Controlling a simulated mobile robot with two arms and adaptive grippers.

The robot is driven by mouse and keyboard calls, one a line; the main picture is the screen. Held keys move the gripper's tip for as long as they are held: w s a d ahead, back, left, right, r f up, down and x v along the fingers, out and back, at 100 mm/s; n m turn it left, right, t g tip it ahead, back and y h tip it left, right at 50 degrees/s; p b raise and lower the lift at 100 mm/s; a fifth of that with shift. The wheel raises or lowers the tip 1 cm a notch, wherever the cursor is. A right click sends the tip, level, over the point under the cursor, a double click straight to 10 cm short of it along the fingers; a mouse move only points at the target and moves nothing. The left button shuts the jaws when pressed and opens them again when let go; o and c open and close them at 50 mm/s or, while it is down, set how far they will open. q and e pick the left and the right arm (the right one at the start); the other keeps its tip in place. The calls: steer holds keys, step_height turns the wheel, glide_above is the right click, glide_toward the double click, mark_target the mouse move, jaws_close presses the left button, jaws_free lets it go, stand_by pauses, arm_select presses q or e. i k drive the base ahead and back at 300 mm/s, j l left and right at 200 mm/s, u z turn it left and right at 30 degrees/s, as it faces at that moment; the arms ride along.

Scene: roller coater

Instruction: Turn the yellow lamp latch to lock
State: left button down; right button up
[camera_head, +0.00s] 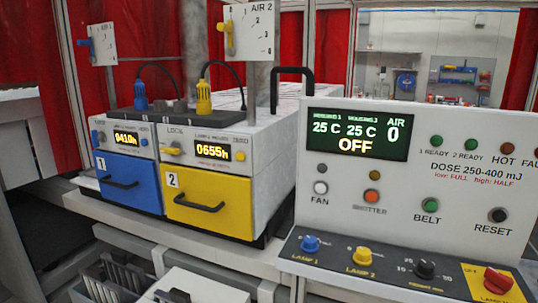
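The yellow lamp housing, drawer 2 (207,205), stands left of centre, with a black handle (194,203) on its front. On the pale panel above the drawer is a small yellow latch (170,151), under a label reading LOCK. The latch looks roughly horizontal; its exact angle is too small to tell. Right of it are an hour display reading 0655h (212,152) and a small yellow knob (240,156). Neither of my grippers is in view, and nothing covers the latch.
The blue housing, drawer 1 (130,182), adjoins on the left. A control console (420,190) with display OFF stands at right front. Plugs with cables (204,98) and an AIR 2 plate (249,30) rise above the housings. A grey bin (118,275) sits below.

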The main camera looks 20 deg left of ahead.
mark_target(176, 148)
steer(key=u, duration=1.05)
steer(key=i+j+u, duration=0.1)
steer(key=u, duration=0.25)
steer(key=i+j+u, duration=0.1)
steer(key=u, duration=0.25)
steer(key=i+u, duration=0.15)
steer(key=u, duration=0.2)
